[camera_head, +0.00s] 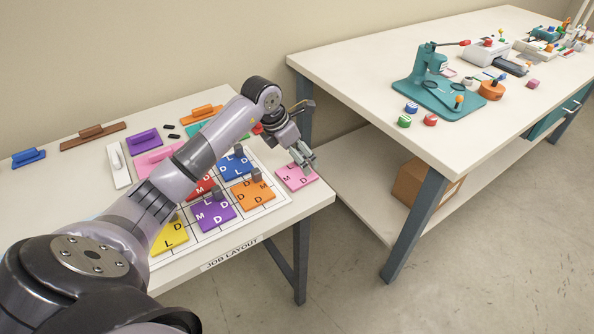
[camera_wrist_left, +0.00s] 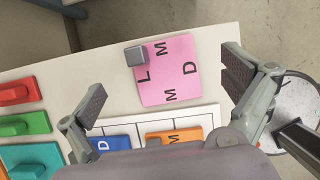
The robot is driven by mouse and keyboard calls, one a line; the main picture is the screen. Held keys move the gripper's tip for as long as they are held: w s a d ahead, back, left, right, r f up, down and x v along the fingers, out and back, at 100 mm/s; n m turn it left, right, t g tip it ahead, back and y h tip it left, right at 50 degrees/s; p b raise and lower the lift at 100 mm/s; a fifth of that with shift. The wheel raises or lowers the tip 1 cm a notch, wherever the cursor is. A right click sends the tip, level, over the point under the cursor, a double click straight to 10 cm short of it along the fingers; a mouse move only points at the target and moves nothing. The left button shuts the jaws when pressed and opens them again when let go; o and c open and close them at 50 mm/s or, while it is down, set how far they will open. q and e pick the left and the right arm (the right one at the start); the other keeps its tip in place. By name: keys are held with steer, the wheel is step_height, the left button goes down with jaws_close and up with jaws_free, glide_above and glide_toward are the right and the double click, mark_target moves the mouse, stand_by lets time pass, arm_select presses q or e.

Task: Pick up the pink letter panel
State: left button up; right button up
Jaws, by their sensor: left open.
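The pink letter panel (camera_head: 295,177) lies flat near the right end of the low white table, just off the job layout sheet. In the left wrist view the panel (camera_wrist_left: 175,78) shows black letters L, M, D, M and a grey block (camera_wrist_left: 137,56) at one corner. My left gripper (camera_head: 304,158) is above the panel in the head view, hiding part of it. In the left wrist view its two fingers (camera_wrist_left: 163,94) are spread wide, one on each side of the panel, with nothing between them touched. My right gripper is in neither view.
The job layout sheet (camera_head: 281,200) holds blue, orange (camera_head: 253,194), purple (camera_head: 213,214), red and yellow (camera_head: 170,238) panels beside the pink one. Coloured handled blocks lie behind. A taller table (camera_head: 350,66) with a teal press (camera_head: 438,88) stands right across a gap.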

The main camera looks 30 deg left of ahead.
mark_target(297, 170)
arm_select(q)
steer(key=shift+w+d+f, duration=0.15)
steer(key=shift+w+f, duration=0.05)
steer(key=shift+f, duration=0.2)
steer(key=p+x, duration=0.1)
steer(key=x, duration=0.2)
steer(key=shift+w+d+f, duration=0.15)
steer(key=shift+w+f, duration=0.05)
steer(key=shift+w, duration=0.05)
steer(key=shift+w+f, duration=0.15)
steer(key=shift+f, duration=0.2)
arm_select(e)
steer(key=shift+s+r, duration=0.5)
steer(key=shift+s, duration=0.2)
arm_select(q)
steer(key=shift+r, duration=0.1)
steer(key=c, duration=1.7)
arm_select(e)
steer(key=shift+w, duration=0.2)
